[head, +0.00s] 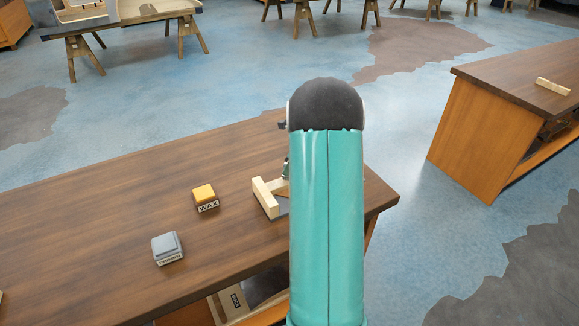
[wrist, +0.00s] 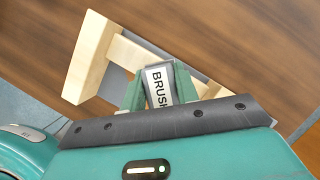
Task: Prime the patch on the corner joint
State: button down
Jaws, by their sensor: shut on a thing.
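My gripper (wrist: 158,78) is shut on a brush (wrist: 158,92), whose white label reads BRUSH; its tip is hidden. A pale wooden corner joint (wrist: 88,58) lies just beyond the brush in the wrist view, with dark grey showing beneath and between its pieces. I cannot tell whether the brush touches it, and I cannot make out the patch. In the head view the corner joint (head: 266,198) is on the bench, partly behind my arm, which hides most of my gripper. A grey block-like container (head: 166,244), its label apparently PRIMER, stands at the left front.
A yellow-topped WAX container (head: 205,195) stands between the grey container and the joint. The brown bench top (head: 110,215) is otherwise mostly clear, and its right edge is close to the joint. Another bench (head: 510,110) stands at the right with a wooden piece on it.

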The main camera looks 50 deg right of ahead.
jog(key=shift+r, duration=2.85)
jog(key=shift+r, duration=0.1)
jog(key=shift+r, duration=1.4)
jog(key=shift+f, duration=0.1)
jog(key=shift+t, duration=0.3)
jog(key=shift+w+a+f, duration=0.1)
jog(key=shift+f, duration=1.7)
jog(key=shift+w+f, duration=0.1)
jog(key=shift+f, duration=1.65)
jog(key=shift+f, duration=1)
jog(key=shift+a, duration=0.1)
